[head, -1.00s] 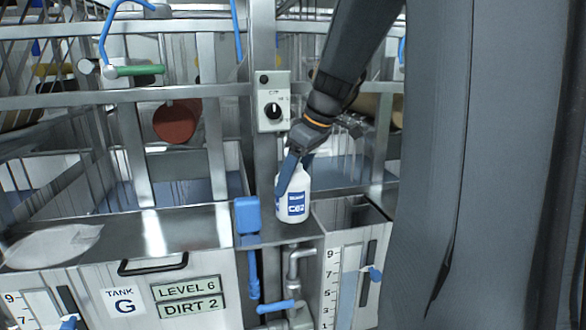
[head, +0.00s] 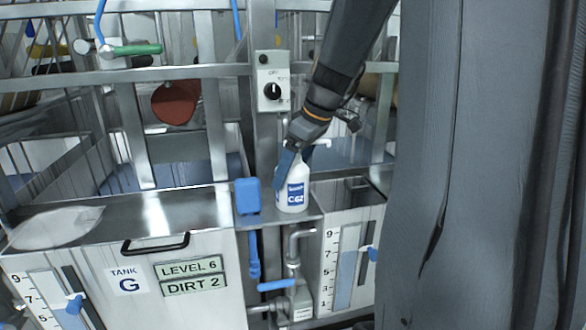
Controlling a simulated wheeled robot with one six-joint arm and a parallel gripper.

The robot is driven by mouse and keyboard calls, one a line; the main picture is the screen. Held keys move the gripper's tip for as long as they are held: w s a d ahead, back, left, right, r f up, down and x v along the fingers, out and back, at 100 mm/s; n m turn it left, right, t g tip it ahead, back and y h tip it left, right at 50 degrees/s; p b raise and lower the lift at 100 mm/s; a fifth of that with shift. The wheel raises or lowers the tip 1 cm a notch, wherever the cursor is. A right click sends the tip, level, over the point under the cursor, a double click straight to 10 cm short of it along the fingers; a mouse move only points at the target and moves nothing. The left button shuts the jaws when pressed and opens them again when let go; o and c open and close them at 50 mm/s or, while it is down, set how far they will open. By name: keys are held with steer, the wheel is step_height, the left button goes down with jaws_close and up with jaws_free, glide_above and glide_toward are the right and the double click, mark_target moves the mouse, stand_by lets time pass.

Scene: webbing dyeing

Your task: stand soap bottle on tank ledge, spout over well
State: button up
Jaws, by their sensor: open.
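The soap bottle (head: 293,192), white with a blue label, stands upright on the narrow metal tank ledge (head: 277,222) between two tanks. Its white spout shows at the top and points right, toward the open well (head: 345,190) of the right tank. I cannot tell whether the tip reaches over the well. My gripper (head: 287,165) is open at the bottle's upper left, with a blue finger in front of the bottle's left side. The other finger is hidden, and I cannot tell whether the visible finger touches the bottle.
A blue box-shaped fitting (head: 247,196) stands close left of the bottle. A control box with a black knob (head: 272,82) is on the post behind. Tank G (head: 120,270) is at left, with a white cloth (head: 55,228) on its top. Pipes run below the ledge.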

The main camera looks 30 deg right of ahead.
steer(key=b+v, duration=0.1)
steer(key=v, duration=1.1)
steer(key=shift+b, duration=0.3)
steer(key=shift+r, duration=0.1)
